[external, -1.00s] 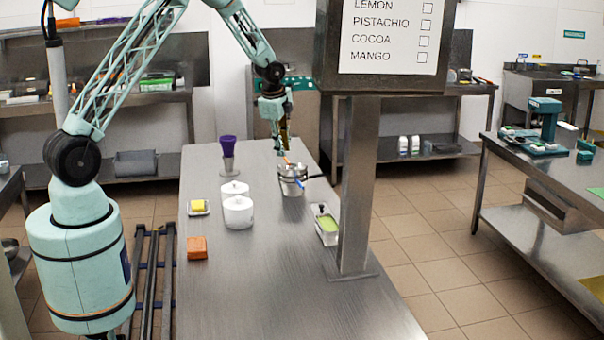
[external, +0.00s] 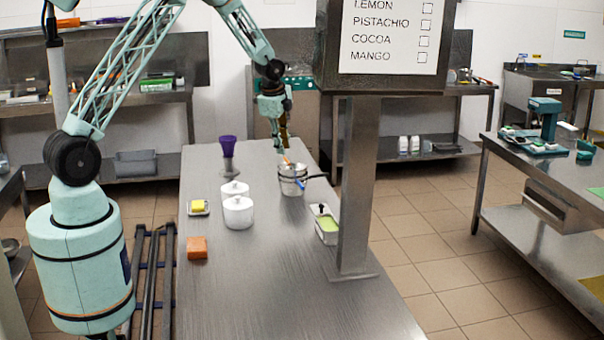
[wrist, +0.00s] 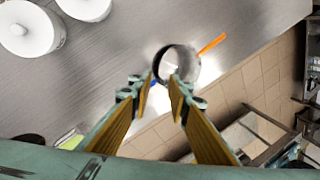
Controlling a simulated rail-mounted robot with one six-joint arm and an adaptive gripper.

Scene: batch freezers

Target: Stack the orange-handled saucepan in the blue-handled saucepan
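The orange-handled saucepan (wrist: 180,62) sits nested in the blue-handled saucepan (external: 292,187) on the steel table. Its orange handle (external: 287,160) points up and back in the external view and shows at upper right of the pan in the wrist view (wrist: 212,43). The blue handle (external: 316,176) points right in the external view; only a bit shows in the wrist view, beside a fingertip. My gripper (wrist: 162,80) is open, with a gap between its fingertips. In the external view my gripper (external: 282,150) is just above the pans, seemingly apart from them.
Two white lidded pots (external: 237,212) stand left of the pans. A purple-topped holder (external: 228,150), a yellow block on a dish (external: 198,207) and an orange block (external: 197,248) are further left. A green-filled tray (external: 327,227) and the sign post (external: 355,200) stand to the right.

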